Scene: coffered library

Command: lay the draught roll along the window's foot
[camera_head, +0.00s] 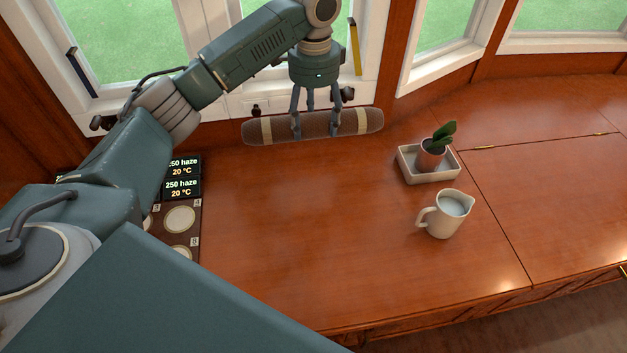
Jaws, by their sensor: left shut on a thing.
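The draught roll (344,124) is a brown textured cylinder with light bands near both ends. It lies level at the back of the wooden desk, close along the foot of the window (237,107). My left gripper (313,128) reaches down from above, its fingers shut on the middle of the roll. I cannot tell whether the roll touches the desk or the window frame. My left arm hides part of the window. My right gripper is out of view.
A potted plant (431,153) stands in a white tray (431,178) to the right. A white jug (443,214) with pale liquid stands in front of it. A dark panel with displays (183,178) and round pale discs lies at left. The desk's middle (300,230) is clear.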

